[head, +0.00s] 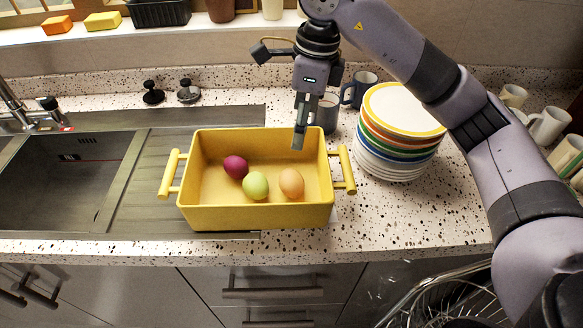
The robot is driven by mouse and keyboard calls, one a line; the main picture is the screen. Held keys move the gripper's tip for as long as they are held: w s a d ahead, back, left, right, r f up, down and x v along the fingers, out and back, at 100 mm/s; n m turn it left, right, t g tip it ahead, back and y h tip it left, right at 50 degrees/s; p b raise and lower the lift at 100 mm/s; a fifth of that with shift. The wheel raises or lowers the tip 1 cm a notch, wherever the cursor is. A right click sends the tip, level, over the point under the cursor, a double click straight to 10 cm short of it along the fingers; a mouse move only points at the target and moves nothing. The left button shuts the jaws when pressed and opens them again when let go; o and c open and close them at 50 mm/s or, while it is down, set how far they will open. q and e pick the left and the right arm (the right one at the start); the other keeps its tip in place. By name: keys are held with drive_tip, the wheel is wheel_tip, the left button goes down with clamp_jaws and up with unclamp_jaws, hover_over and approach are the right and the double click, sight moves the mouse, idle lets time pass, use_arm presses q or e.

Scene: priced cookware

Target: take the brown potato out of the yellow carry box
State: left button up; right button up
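The yellow carry box (262,216) stands on the counter, partly over the sink's drainboard, with a handle at each side. Inside it the brown potato (291,184), a smooth orange-brown oval, lies at the right. A green oval (256,186) lies just left of it, and a purple round item (236,167) lies farther left and back. My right gripper (298,141) points down over the box's back right part, behind and above the potato and apart from it. Its fingers show nearly edge-on, so their opening is unclear. No item shows in them. My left gripper is not in view.
A stack of coloured plates (398,135) stands right of the box. Mugs (358,90) stand behind, near my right gripper, and more cups (549,126) stand at the far right. The sink (62,180) is at the left. An open dish rack (445,300) is below right.

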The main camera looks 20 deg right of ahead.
drive_tip(key=p, duration=0.2)
hover_over(292, 176)
drive_tip(key=s, duration=0.1)
drive_tip(key=f, duration=0.7)
drive_tip(key=shift+d+f, duration=0.3)
drive_tip(key=f, duration=0.3)
drive_tip(key=shift+w+a, duration=0.1)
drive_tip(key=shift+w, duration=0.1)
drive_tip(key=shift+f, duration=0.5)
drive_tip(key=shift+a+f+p, duration=0.1)
drive_tip(key=shift+f+p, duration=0.2)
drive_tip(key=shift+p, duration=0.15)
drive_tip(key=f, duration=0.1)
drive_tip(key=f+p, duration=0.1)
drive_tip(key=f, duration=0.1)
drive_tip(key=shift+w+a+f+p, duration=0.1)
drive_tip(key=shift+w+f+p, duration=0.2)
drive_tip(key=shift+f, duration=0.5)
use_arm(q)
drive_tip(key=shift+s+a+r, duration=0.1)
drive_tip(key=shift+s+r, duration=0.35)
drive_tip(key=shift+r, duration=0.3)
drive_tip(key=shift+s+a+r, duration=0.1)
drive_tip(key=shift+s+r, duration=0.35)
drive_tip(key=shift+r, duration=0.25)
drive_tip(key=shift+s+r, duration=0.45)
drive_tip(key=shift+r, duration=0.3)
use_arm(e)
drive_tip(key=c, duration=1.3)
drive_tip(key=shift+r, duration=0.1)
